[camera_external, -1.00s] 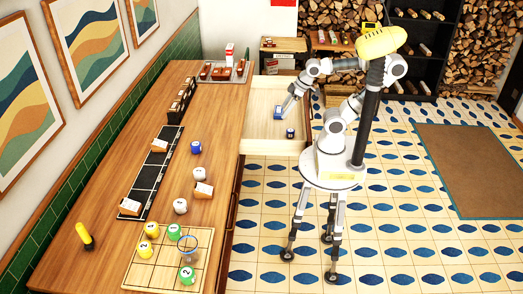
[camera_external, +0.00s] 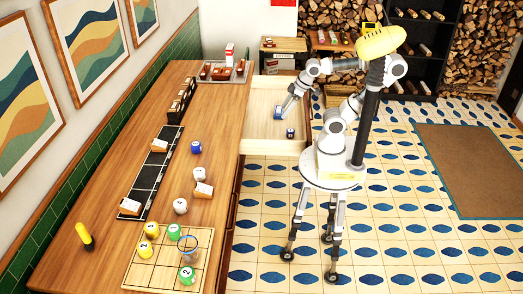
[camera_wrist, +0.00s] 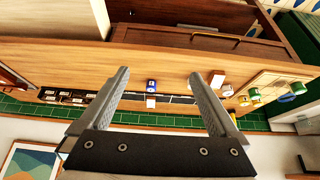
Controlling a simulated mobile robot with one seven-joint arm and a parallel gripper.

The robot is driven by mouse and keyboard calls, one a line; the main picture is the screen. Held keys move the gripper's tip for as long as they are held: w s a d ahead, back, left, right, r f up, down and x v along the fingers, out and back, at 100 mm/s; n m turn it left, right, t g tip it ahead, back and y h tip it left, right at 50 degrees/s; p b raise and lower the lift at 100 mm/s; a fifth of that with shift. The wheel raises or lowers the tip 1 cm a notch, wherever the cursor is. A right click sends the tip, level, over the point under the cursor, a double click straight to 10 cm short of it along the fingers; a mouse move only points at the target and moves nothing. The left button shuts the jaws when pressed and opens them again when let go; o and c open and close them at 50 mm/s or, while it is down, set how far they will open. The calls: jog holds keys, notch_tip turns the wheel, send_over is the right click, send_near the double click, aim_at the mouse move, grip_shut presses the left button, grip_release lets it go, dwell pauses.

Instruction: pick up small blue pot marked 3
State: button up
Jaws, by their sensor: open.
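A small blue pot (camera_external: 196,147) stands on the wooden counter; its mark is too small to read. It also shows in the wrist view (camera_wrist: 151,85), beyond and between my fingertips.
The pale open drawer (camera_external: 262,98) juts from the counter (camera_external: 214,110). White pots (camera_external: 180,206) and card blocks (camera_external: 203,190) stand along the counter. A gridded board (camera_external: 150,272) at the near end holds yellow and green pots (camera_external: 187,275). A tray (camera_external: 235,75) stands at the far end.

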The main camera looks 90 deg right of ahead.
jog(key=shift+o, duration=0.2)
jog(key=shift+w, duration=0.1)
jog(key=w+d+f+n+g+h+b, duration=0.1)
jog(key=w+d+f+n+h, duration=0.15)
jog(key=w, duration=0.25)
jog(key=w+d+f+n+g+h, duration=0.1)
jog(key=w+d+f+n, duration=0.2)
jog(key=w+n, duration=0.1)
jog(key=n+t+h+b, duration=0.35)
jog(key=n+t, duration=0.35)
jog(key=n, duration=1.5)
send_near(199, 147)
jog(key=shift+s+a+h, duration=0.3)
jog(key=shift+s+a, duration=0.1)
jog(key=shift+s, duration=0.4)
jog(key=shift+w+f+n+t, duration=0.1)
jog(key=shift+w+n+t, duration=0.1)
jog(key=shift+n+t, duration=0.1)
jog(key=x, duration=1.1)
jog(key=shift+w+d+f+b, duration=0.1)
jog(key=shift+w+d+b, duration=0.05)
jog(key=shift+b, duration=0.25)
jog(key=shift+x, duration=2.8)
jog(key=shift+r, duration=0.2)
jog(key=c, duration=1.6)
